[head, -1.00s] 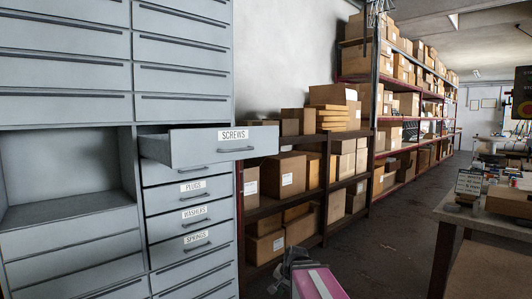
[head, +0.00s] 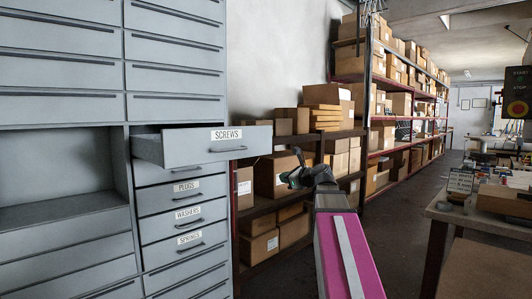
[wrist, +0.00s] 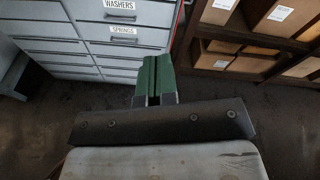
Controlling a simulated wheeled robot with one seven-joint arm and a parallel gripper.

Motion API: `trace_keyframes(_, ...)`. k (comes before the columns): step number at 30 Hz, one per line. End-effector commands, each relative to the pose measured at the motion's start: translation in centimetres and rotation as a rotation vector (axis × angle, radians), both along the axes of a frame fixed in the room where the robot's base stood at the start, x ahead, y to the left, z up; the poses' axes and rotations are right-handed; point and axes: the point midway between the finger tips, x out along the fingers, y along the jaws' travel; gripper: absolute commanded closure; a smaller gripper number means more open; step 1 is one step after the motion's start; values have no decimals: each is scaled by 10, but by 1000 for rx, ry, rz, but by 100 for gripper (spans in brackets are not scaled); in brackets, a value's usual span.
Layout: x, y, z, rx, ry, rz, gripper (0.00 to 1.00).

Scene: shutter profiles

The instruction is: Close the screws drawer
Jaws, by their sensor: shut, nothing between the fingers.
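The screws drawer (head: 203,146) is pulled out of the grey cabinet, its front labelled SCREWS with a bar handle. Below it are the shut drawers labelled PLUGS (head: 184,193), WASHERS (head: 187,220) and SPRINGS (head: 188,246). My gripper (head: 291,180) is to the right of the screws drawer and a little lower, apart from it, in front of the shelves. In the wrist view my gripper's green fingers (wrist: 153,78) are together and empty, with the washers drawer (wrist: 119,17) and springs drawer (wrist: 121,40) beyond. The screws drawer is out of the wrist view.
The grey cabinet (head: 174,77) has an open empty bay (head: 60,165) left of the labelled drawers. Shelves with cardboard boxes (head: 277,172) stand right of it. A workbench (head: 470,213) is at the right. The floor between (head: 400,238) is clear.

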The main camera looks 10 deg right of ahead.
Motion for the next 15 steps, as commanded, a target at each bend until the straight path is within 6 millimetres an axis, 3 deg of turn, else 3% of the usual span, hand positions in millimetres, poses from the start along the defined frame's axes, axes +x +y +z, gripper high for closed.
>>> trace_keyframes(1, -1, -6, 24, 75, -5, -16, 100)
trace_keyframes(6, -8, -17, 76, 279, 0, -40, 100)
trace_keyframes(10, -11, -20, 92, 348, 4, -42, 100)
trace_keyframes(15, -2, -14, 94, 360, 7, -41, 100)
